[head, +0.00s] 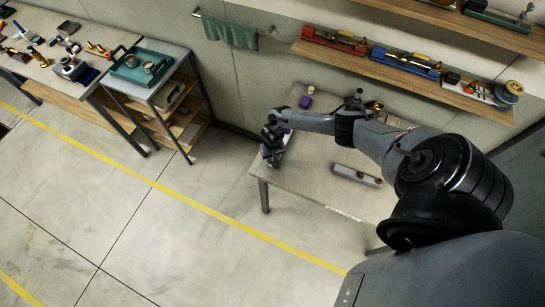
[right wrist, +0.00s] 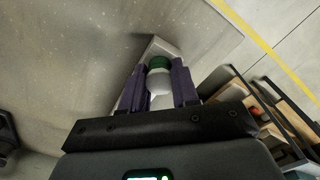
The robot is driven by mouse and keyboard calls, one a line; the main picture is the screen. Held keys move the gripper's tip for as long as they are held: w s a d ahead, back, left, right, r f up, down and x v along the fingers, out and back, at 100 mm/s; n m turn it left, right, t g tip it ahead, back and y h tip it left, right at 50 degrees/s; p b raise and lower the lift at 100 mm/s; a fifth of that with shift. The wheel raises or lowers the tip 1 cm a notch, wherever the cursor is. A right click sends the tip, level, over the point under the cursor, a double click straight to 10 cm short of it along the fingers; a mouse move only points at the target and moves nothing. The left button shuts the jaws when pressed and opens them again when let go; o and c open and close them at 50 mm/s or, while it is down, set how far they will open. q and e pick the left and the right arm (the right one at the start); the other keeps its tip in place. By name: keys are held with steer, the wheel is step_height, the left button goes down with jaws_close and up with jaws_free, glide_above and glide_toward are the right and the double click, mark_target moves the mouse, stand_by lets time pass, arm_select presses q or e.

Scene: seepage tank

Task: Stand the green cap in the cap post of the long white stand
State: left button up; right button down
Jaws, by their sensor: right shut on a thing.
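My right gripper (head: 271,155) is over the left end of the grey table in the head view. In the right wrist view its two dark purple fingers (right wrist: 159,68) are shut on the green cap (right wrist: 160,62), which shows a green band above a pale rounded part. A long white stand (right wrist: 157,45) lies behind and under the fingers, with its far end showing past the cap. The fingers and cap hide most of the stand, its cap post and any contact between cap and post. My left gripper is not in view.
A grey block with brass-coloured fittings (head: 357,175) lies on the table (head: 318,168) to the right of the gripper. A purple object (head: 305,102) stands near the back. Wall shelves (head: 400,72) hang behind. A trolley with a teal tray (head: 140,66) stands left, apart from the table.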

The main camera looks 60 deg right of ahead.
steer(key=shift+f, duration=0.1)
steer(key=c, duration=0.8)
jaws_free()
